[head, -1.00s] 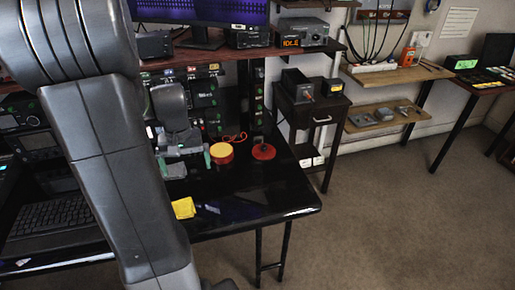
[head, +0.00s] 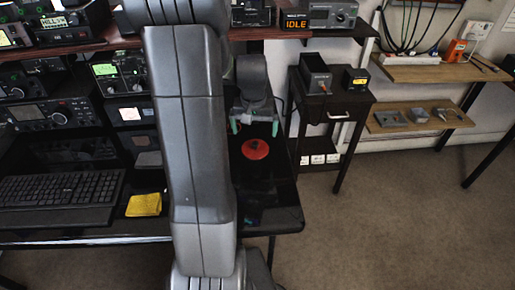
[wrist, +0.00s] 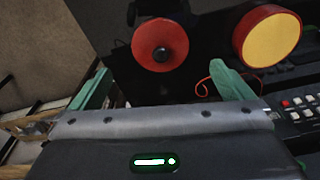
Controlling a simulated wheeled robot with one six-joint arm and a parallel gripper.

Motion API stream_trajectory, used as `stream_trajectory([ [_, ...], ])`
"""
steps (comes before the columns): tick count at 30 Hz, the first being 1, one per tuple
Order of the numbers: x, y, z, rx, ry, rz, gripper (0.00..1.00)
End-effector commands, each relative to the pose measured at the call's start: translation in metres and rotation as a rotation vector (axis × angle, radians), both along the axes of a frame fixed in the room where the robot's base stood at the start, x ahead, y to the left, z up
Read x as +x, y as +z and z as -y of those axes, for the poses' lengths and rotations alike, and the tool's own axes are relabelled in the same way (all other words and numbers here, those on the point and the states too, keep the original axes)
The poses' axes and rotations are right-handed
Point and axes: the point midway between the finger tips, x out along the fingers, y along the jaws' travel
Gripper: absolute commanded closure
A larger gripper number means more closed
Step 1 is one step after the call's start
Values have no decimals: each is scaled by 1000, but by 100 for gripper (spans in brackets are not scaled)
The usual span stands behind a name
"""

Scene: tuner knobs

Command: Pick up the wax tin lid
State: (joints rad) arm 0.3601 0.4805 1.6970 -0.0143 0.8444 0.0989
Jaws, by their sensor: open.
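The wax tin lid, a red disc with a dark knob at its centre (head: 256,149), lies on the black desk near its right end. It also shows in the wrist view (wrist: 160,44), at the top middle. My gripper (head: 256,127) is open and empty, its green fingertips apart. In the head view they appear just beyond the lid. In the wrist view my gripper (wrist: 160,88) has its fingers below the lid in the picture, not touching it. A red-rimmed tin with a yellow face (wrist: 268,36) lies right of the lid; my arm hides it in the head view.
A yellow cloth (head: 144,204) and a keyboard (head: 60,190) lie on the desk at left. Radios (head: 50,113) stand behind them. A thin red cord (wrist: 212,80) lies near my right finger. A dark side table (head: 335,105) stands right of the desk; the floor is clear.

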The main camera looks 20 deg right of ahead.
Motion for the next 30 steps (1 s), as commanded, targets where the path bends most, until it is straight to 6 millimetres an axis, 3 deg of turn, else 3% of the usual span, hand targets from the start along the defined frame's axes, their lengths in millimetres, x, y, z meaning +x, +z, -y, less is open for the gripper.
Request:
stream_trajectory([
  [3,2,-20,1,1,0,-2,0],
  [11,5,-37,2,0,0,-1,0],
  [21,15,-78,7,1,0,-2,0],
  [30,15,-82,7,0,0,1,0],
])
